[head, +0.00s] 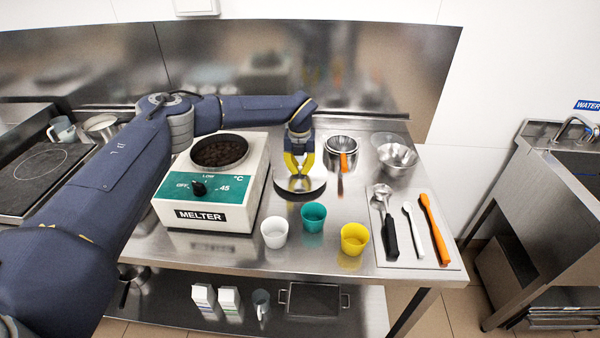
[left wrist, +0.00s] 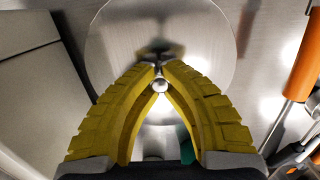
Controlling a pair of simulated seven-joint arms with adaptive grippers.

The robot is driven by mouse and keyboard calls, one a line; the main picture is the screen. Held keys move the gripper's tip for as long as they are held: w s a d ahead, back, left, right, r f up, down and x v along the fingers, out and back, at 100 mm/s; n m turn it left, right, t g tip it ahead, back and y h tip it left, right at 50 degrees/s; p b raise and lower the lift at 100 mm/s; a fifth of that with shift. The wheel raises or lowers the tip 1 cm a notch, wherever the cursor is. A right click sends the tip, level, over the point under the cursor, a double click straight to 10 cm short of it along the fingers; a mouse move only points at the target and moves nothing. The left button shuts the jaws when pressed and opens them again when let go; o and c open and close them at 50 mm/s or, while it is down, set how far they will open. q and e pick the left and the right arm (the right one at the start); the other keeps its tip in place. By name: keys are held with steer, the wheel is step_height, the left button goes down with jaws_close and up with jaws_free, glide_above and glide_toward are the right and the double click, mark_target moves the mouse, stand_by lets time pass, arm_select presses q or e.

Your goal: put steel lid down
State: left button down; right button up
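The steel lid (head: 312,187) is a round, shiny disc with a small knob, right of the melter on the steel table. My left gripper (head: 299,172) has yellow fingers and points down over the lid's middle. In the left wrist view the fingertips (left wrist: 159,72) close in around the knob, and the lid's disc (left wrist: 205,40) spreads out beyond them. The lid is at or very near the table top; I cannot tell whether it touches. My right gripper is not in view.
The melter (head: 235,215) stands left of the lid. White (head: 274,234), teal (head: 313,217) and yellow (head: 354,239) cups stand in front. A tray (head: 448,263) with utensils lies right.

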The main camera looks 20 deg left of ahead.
mark_target(300, 175)
arm_select(q)
steer(key=shift+f, duration=0.9)
steer(key=c, duration=1.6)
jaws_free()
steer(key=shift+f, duration=0.1)
steer(key=r, duration=0.8)
steer(key=s+r, duration=0.1)
steer(key=r, duration=0.3)
steer(key=shift+s+d+r, duration=0.1)
steer(key=shift+d, duration=0.05)
